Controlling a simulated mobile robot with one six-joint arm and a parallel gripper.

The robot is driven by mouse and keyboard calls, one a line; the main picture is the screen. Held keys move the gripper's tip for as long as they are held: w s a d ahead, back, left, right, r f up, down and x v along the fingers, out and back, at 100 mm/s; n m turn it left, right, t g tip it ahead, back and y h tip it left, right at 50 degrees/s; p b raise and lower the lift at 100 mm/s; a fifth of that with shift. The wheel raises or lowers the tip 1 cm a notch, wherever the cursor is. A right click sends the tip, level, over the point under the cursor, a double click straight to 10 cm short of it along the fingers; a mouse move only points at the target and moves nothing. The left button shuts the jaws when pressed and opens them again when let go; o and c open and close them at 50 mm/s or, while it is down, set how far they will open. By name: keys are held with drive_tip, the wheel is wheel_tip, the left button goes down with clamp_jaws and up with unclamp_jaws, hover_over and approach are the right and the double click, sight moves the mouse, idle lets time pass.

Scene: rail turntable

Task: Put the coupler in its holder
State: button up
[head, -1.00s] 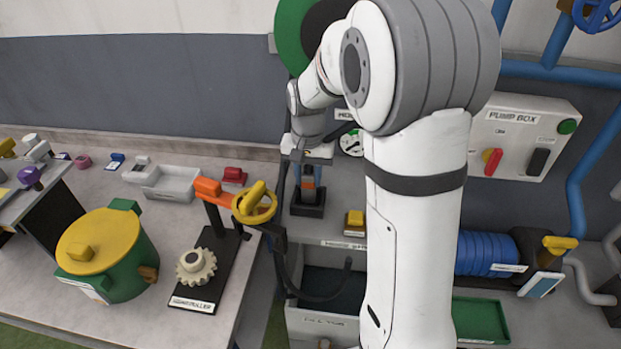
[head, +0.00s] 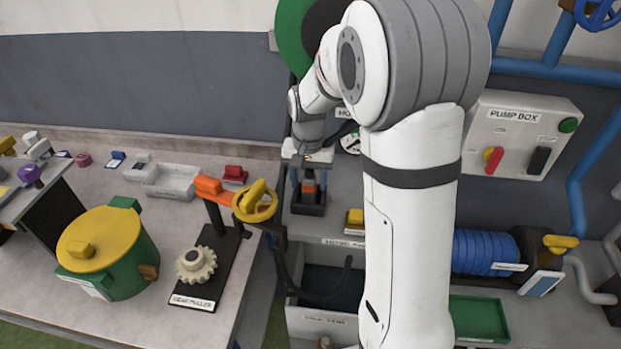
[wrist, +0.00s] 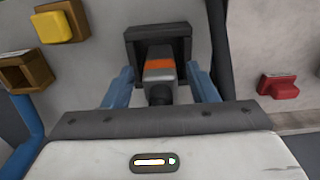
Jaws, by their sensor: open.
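The coupler (wrist: 159,69) is a grey piece with an orange band and a dark round near end. It stands in a black square holder (wrist: 184,42), seated in or against it; the exact depth is hidden. In the head view the coupler (head: 309,187) shows as a small orange and grey patch above the black holder (head: 308,208). My gripper (wrist: 164,82) is open, with one blue finger on each side of the coupler and visible gaps between. In the head view my gripper (head: 308,178) is just above the holder.
A yellow block (head: 355,217) sits right of the holder, and an empty brown square socket (wrist: 27,72) shows in the wrist view. A red block (head: 235,174) and a gear puller with a yellow handwheel (head: 254,203) stand left. The pump box (head: 520,135) is right.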

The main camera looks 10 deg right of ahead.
wheel_tip(320, 180, up, 12)
drive_tip(key=shift+s+r, duration=0.1)
drive_tip(key=s+f+n+t, duration=0.3)
drive_tip(key=s+n, duration=0.1)
drive_tip(key=s, duration=1.7)
drive_tip(key=shift+s+d, duration=0.2)
drive_tip(key=shift+d, duration=0.15)
